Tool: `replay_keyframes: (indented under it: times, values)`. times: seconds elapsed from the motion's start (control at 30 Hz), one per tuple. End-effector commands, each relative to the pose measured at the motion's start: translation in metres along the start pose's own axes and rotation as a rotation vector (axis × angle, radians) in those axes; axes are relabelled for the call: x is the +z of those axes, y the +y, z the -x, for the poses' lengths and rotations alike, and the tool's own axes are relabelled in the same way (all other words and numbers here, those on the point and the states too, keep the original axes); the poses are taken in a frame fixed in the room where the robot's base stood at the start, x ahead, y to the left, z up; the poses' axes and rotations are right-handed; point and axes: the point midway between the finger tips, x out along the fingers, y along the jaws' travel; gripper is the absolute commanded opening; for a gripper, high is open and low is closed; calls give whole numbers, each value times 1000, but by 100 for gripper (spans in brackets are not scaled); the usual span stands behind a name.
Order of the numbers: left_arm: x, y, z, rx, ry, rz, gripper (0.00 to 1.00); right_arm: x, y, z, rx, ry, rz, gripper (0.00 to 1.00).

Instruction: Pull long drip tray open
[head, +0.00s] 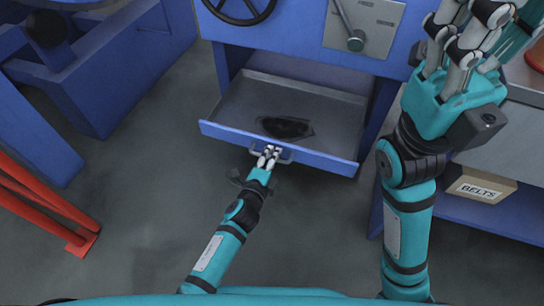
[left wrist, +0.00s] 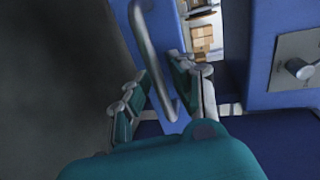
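The long drip tray (head: 231,103) is a shallow grey tray with a blue front panel. It sticks out from under the blue machine, with a dark oily puddle (head: 285,127) inside. A grey bar handle (head: 287,158) is on its front; the handle also shows large in the left wrist view (left wrist: 152,55). My left gripper (head: 268,152) is at the handle. In the left wrist view its fingers (left wrist: 160,92) stand apart on both sides of the bar, with a gap showing. My right gripper (head: 478,32) is raised at the upper right, fingers spread, empty.
The blue machine (head: 290,38) with a black handwheel (head: 240,8) and a lever (head: 355,38) stands above the tray. A box marked BELTS (head: 480,186) sits on a shelf at right. Red framing (head: 45,205) is at left. The grey floor before the tray is clear.

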Motion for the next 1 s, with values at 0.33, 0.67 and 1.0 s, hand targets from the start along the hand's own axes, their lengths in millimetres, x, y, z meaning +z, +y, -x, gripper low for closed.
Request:
replay_keyframes:
  times: [0.33, 0.67, 1.0]
  values:
    - [0, 0, 1, 0, 1, 0, 34, -2, 0, -1, -2, 6, 2, 40]
    - [0, 2, 52, 2, 1, 0, 34, -1, 0, -1, 0, 4, 1, 40]
    - [0, 1, 111, 1, 1, 1, 34, -1, 0, -1, 0, 3, 0, 40]
